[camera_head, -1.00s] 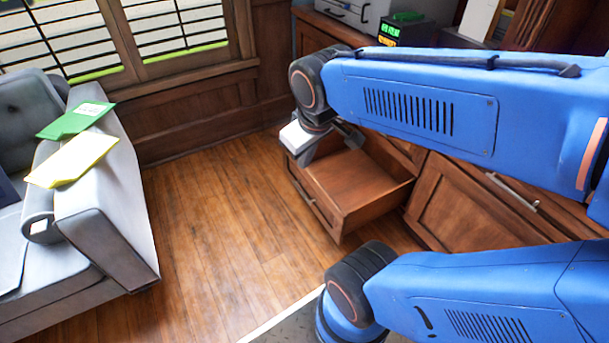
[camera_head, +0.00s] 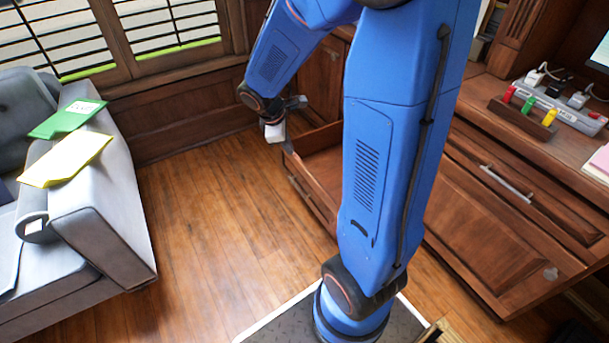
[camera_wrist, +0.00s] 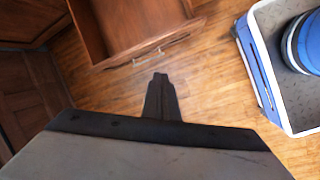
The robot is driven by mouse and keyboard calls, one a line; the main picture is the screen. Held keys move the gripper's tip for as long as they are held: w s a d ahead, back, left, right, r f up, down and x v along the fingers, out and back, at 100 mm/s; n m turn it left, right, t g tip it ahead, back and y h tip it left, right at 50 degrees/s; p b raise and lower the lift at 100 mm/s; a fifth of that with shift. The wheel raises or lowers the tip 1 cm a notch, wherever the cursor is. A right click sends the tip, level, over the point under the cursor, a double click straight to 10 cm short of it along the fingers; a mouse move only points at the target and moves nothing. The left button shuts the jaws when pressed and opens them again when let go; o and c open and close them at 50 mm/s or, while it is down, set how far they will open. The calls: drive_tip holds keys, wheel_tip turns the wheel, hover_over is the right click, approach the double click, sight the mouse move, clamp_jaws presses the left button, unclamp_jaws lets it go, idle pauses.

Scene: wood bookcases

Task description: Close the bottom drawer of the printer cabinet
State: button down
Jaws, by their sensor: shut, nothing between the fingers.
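The bottom drawer (camera_head: 309,192) of the wooden cabinet stands open, pulled out over the floor. My arm hides much of it in the head view. The drawer also shows at the top of the wrist view (camera_wrist: 128,25), with its metal bar handle (camera_wrist: 150,57) on the front. My gripper (camera_head: 289,149) is near the drawer's far front corner in the head view, pointing down. In the wrist view my gripper (camera_wrist: 159,80) is shut and empty, over bare floor just outside the drawer front. No contact is visible there.
A grey sofa (camera_head: 95,225) with green and yellow folders stands at left. Wood floor (camera_head: 205,200) between sofa and drawer is clear. Another cabinet front (camera_head: 490,225) with a bar handle is at right. A power strip (camera_head: 565,105) lies on the desktop.

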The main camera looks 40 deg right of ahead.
drive_tip(key=w+d+f+n+g, duration=0.1)
drive_tip(key=w+f+n, duration=0.2)
drive_tip(key=f, duration=0.5)
drive_tip(key=w+d+f+n, duration=0.2)
drive_tip(key=w+f+n, duration=0.1)
drive_tip(key=f, duration=0.4)
drive_tip(key=d+f, duration=0.7)
drive_tip(key=f, duration=0.2)
drive_tip(key=shift+d+f+h, duration=0.2)
drive_tip(key=shift+h, duration=0.2)
drive_tip(key=shift+s+d, duration=0.15)
drive_tip(key=s+d, duration=0.2)
drive_tip(key=d, duration=3.1)
drive_tip(key=shift+s, duration=0.3)
